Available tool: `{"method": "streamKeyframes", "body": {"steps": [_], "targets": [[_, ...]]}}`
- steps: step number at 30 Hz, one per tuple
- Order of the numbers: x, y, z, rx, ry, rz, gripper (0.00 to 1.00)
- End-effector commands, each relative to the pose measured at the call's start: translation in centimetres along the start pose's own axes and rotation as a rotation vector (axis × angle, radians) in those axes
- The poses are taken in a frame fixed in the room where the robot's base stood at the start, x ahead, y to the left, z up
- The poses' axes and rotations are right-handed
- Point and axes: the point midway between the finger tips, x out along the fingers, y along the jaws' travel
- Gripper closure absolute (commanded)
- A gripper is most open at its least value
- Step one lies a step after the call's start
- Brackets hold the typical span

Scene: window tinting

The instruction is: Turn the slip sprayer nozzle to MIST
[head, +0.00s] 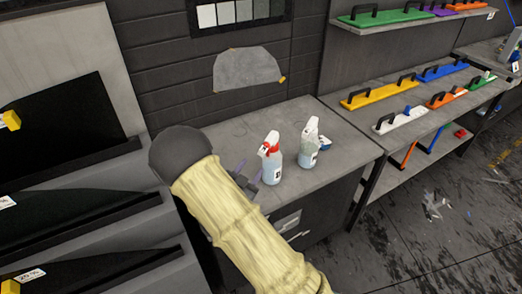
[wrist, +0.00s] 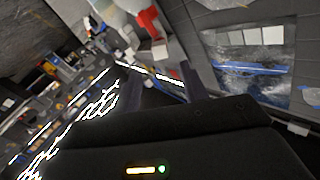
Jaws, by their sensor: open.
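Two spray bottles stand upright on the grey counter (head: 345,148). The nearer one, a clear bottle with a red-and-white spray head (head: 270,158), carries a dark mark on a white label. The other, a pale bottle with a white spray head (head: 309,142), stands just right of it. I cannot tell which is the slip sprayer, nor read any nozzle setting. My gripper (head: 248,176) is open beside the red-headed bottle, on its left, partly hidden by my arm. In the wrist view, the red part (wrist: 149,22) shows beyond my open gripper (wrist: 160,82), with no object visibly held.
A small blue item (head: 325,143) lies behind the pale bottle. Shelves to the right hold coloured handled tools, including a yellow one (head: 378,92). A grey sheet (head: 248,70) is on the back wall. The counter's right end is clear.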

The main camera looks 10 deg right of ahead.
Motion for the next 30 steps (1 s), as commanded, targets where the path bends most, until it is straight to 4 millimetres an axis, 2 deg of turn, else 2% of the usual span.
{"method": "streamKeyframes", "body": {"steps": [3,12,17,25,30], "targets": [[2.3,0.0,-0.3,0.0,0.003,0.003,0.56],[7.1,0.0,-0.2,0.0,0.0,0.002,0.56],[8.2,0.0,-0.1,-0.001,0.001,0.0,0.56],[8.3,0.0,0.0,0.0,0.0,0.0,0.56],[8.3,0.0,0.0,0.0,0.0,0.0,0.9]]}}
